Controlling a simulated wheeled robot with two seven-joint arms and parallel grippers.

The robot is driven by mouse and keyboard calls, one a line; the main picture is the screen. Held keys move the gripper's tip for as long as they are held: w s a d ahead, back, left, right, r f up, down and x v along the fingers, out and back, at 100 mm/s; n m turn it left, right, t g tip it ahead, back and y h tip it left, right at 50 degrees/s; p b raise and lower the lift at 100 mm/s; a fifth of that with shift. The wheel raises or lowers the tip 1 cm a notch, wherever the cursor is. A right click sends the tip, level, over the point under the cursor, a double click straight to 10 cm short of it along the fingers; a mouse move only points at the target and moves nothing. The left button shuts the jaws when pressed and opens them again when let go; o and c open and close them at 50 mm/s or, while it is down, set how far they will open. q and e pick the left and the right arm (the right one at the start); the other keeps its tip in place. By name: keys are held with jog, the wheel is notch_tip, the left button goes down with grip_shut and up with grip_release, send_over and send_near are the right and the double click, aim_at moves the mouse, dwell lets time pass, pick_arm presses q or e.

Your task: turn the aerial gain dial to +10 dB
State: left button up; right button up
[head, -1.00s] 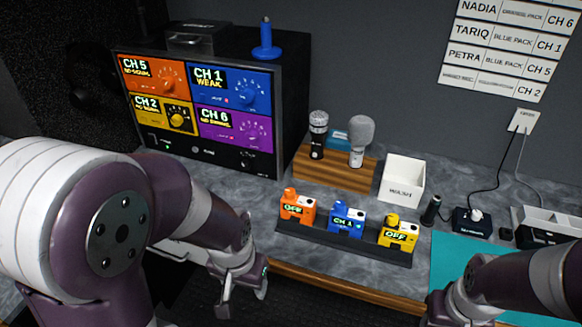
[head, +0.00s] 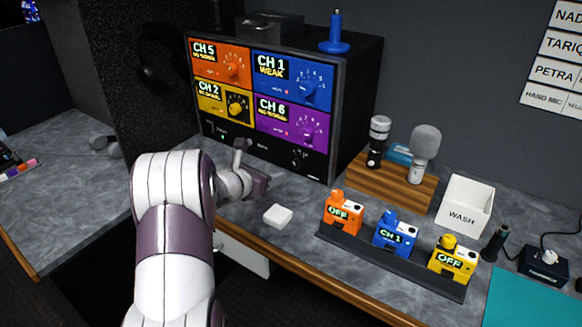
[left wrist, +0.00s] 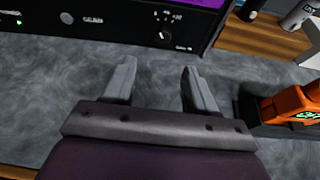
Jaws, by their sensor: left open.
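The receiver rack (head: 330,130) stands on the counter with four coloured channel panels above a black lower strip. A small black dial (head: 298,158) sits at the right of that strip. I take it to be the aerial gain dial. In the left wrist view this dial (left wrist: 163,35) shows with small white marks around it, too small to read surely. My left gripper (head: 255,168) is in front of the strip, left of the dial and apart from it. In the left wrist view its two fingers (left wrist: 158,78) are spread and empty, with the dial beyond them. My right gripper is out of view.
A dark stand with orange, blue and yellow packs (head: 394,235) lies to the right. A small white block (head: 278,216) lies on the counter below my gripper. A wooden block with microphones (head: 395,185) and a white WASH box (head: 465,205) stand behind the packs.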

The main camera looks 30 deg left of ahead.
aim_at(295, 166)
pick_arm(q)
jog(key=x, duration=0.6)
jog(key=p+x, duration=0.1)
jog(key=x, duration=0.5)
jog(key=shift+d, duration=0.2)
